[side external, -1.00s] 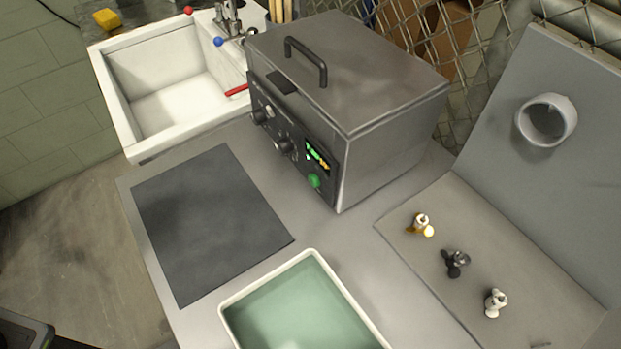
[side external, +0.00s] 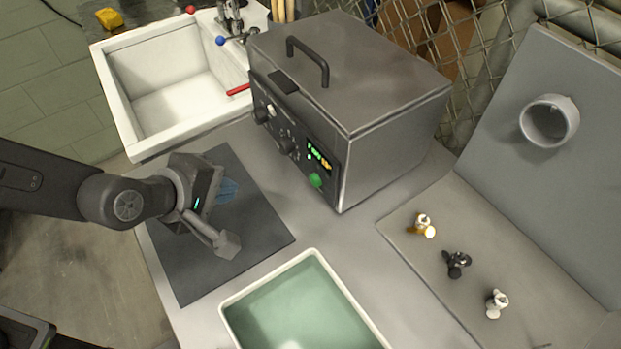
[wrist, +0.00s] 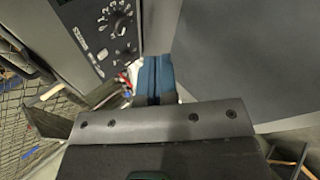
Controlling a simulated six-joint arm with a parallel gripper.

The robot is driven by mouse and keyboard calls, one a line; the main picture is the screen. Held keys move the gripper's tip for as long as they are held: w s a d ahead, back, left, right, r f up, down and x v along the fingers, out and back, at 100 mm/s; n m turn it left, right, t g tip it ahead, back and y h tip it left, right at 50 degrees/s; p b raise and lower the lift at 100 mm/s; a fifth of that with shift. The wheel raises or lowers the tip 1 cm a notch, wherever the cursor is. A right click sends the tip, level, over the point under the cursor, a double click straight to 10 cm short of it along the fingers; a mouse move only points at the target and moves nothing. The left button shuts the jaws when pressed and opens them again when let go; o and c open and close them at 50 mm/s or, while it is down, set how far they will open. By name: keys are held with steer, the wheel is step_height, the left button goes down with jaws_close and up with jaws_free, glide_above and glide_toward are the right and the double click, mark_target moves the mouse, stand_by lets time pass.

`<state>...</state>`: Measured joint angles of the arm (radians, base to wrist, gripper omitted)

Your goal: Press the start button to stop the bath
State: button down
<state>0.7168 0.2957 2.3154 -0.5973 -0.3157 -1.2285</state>
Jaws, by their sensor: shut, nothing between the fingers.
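The bath is a grey metal box (side external: 385,130) with its lid closed and a black handle on top. Its dark front panel has knobs, a lit display (side external: 318,156) and a round green button (side external: 315,180) at the panel's lower right. My gripper (side external: 229,190) is over the dark mat in front of the panel, left of the green button and apart from it. Its blue fingers are together and empty. The wrist view shows the blue fingers (wrist: 155,80) beside the knob panel (wrist: 108,30); the green button is not visible there.
A dark mat (side external: 260,240) lies before the bath. A tray with green liquid (side external: 224,308) stands in front. A white sink (side external: 118,115) is at back left. Several small fittings, including a black one (side external: 457,264), lie on the grey board at right.

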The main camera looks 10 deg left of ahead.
mark_target(315, 181)
steer(key=d+f+n, duration=0.2)
steer(key=f, duration=0.1)
steer(key=s+d+f, duration=0.1)
steer(key=f, duration=0.1)
steer(key=shift+s+f+n+t+y, duration=0.1)
steer(key=shift+f+n+t+y, duration=0.05)
steer(key=shift+n+t+y, duration=0.2)
steer(key=shift+w+d, duration=3.15)
steer(key=shift+w+d, duration=0.3)
steer(key=shift+w+d, duration=0.35)
stand_by(0.5)
stand_by(0.4)
steer(key=shift+s+a, duration=0.65)
